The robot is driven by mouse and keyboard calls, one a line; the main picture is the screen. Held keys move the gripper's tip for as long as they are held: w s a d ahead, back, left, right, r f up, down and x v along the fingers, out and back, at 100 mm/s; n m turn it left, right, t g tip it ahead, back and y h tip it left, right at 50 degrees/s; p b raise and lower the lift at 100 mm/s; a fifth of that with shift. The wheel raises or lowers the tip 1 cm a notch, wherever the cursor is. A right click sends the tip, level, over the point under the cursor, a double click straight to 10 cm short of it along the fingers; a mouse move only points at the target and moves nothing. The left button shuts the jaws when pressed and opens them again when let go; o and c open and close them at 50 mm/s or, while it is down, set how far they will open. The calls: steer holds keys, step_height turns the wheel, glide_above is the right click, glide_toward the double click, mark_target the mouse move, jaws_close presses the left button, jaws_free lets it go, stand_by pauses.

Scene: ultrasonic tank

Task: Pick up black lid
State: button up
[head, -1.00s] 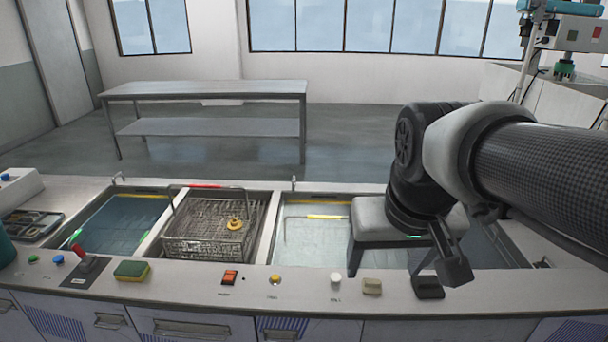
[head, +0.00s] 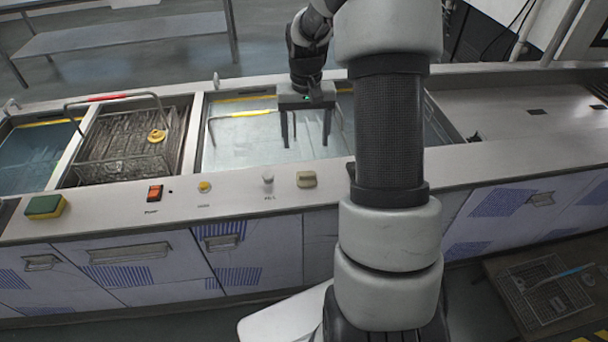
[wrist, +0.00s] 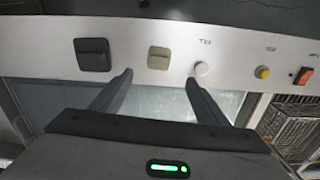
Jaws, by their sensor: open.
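The black lid (wrist: 93,54) is a small dark square piece on the grey front ledge, at the upper left of the wrist view. In the head view my arm hides the place where it lay. My gripper (wrist: 158,80) is open and empty; in the head view it (head: 305,142) points down over the clear water tank. In the wrist view the lid is beyond and to the left of the left fingertip, apart from it. A beige block (wrist: 159,58) on the ledge shows between the fingertips.
The ledge also holds a white knob (head: 268,180), a yellow button (head: 204,187), a red switch (head: 154,193) and a sponge (head: 45,206). A wire basket (head: 120,150) with a yellow piece sits left of the tank. The counter right of my arm (head: 530,150) is mostly free.

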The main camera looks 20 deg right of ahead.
glide_above(306, 173)
step_height(306, 173, down, 8)
steer(key=shift+r, duration=0.1)
step_height(306, 173, down, 5)
steer(key=shift+s+f, duration=0.1)
steer(key=c, duration=1.4)
